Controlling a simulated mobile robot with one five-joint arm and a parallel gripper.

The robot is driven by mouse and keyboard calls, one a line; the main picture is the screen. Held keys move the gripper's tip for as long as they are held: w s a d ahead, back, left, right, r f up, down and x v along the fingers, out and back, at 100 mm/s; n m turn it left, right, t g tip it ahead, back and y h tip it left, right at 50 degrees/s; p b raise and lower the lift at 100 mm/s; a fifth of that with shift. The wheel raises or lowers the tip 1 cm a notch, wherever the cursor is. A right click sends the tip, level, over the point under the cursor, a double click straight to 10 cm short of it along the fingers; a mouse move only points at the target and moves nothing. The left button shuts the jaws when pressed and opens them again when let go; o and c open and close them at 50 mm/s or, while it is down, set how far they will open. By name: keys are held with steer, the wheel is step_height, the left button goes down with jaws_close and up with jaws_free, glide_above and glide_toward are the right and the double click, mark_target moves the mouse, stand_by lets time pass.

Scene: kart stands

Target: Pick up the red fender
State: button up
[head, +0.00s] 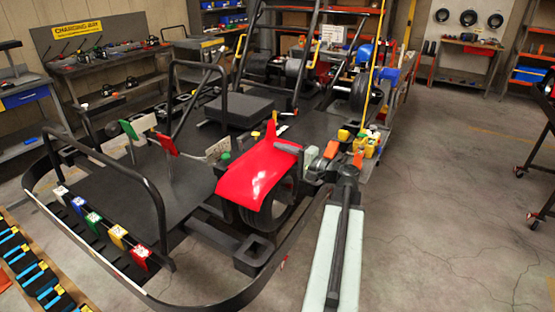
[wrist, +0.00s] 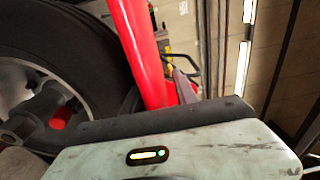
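The red fender (head: 258,176) is a glossy curved panel over a black wheel (head: 272,212) of the kart in the head view. In the wrist view the fender (wrist: 138,45) is a red band running down to the dark front edge of my gripper. My gripper (head: 303,157) is at the fender's right edge in the head view. In the wrist view a grey finger (wrist: 185,86) shows just right of the fender; the other finger is not clear. The fender's lower end is hidden behind the gripper body, so I cannot tell whether the fingers grip it.
The wheel (wrist: 50,65) is close at left in the wrist view. The kart's black bumper rail (head: 92,248) curves around the front. Open concrete floor (head: 450,190) lies to the right.

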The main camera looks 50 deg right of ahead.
jaws_close()
stand_by(1.4)
